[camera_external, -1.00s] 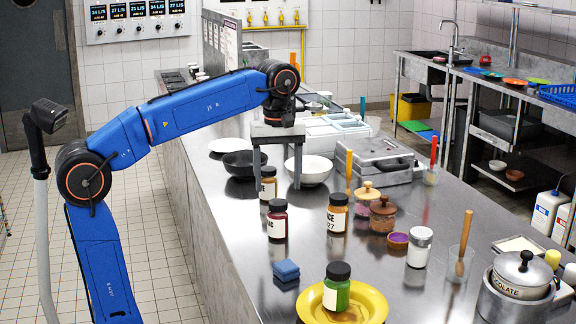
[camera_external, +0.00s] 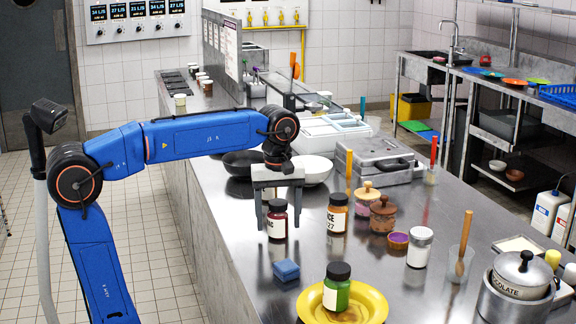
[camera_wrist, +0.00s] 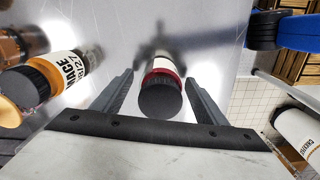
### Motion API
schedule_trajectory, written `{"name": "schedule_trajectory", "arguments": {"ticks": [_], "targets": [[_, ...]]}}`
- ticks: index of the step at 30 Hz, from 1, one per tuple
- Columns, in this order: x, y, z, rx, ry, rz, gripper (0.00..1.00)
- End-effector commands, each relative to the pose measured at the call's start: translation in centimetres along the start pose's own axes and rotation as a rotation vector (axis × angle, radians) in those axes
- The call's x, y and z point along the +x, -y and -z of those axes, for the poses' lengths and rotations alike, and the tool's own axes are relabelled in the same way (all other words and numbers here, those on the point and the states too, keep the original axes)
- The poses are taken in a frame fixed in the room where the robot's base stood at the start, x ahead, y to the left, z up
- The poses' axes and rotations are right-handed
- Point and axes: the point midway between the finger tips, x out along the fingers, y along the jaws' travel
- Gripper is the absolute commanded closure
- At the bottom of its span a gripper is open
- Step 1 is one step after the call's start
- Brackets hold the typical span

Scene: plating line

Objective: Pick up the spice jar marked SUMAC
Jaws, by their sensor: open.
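A dark red spice jar with a black lid and a pale label (camera_external: 277,229) stands upright on the steel counter. Its label is partly covered, and I cannot read the whole name. My gripper (camera_external: 279,221) is open and points down around this jar, with one finger on each side. In the wrist view, the jar's black lid (camera_wrist: 160,98) lies between the two open fingers (camera_wrist: 160,80), with a visible gap on both sides. I see no contact.
An orange jar marked MACE (camera_external: 338,214) stands close on the right; it also shows in the wrist view (camera_wrist: 68,68). A labelled jar (camera_wrist: 298,130) is at the wrist view's right edge. A blue sponge (camera_external: 286,270) and a yellow plate (camera_external: 375,304) with a green jar (camera_external: 336,290) are nearer.

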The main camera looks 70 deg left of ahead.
Motion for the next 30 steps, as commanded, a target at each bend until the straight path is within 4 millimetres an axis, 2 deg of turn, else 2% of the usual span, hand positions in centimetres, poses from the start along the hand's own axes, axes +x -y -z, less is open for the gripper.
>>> {"name": "schedule_trajectory", "arguments": {"ticks": [7,12,14,23,26,30], "targets": [[0.1,0.0,0.0,0.000,0.000,0.000,0.33],[0.1,0.0,0.0,0.000,0.000,-0.001,0.74],[0.1,0.0,0.0,0.000,0.000,-0.001,0.85],[-0.3,0.0,0.0,0.000,-0.001,-0.002,0.84],[-1.3,-0.1,0.0,0.000,-0.001,-0.003,0.84],[-3.8,-0.1,0.0,0.000,-0.001,-0.004,0.84]]}}
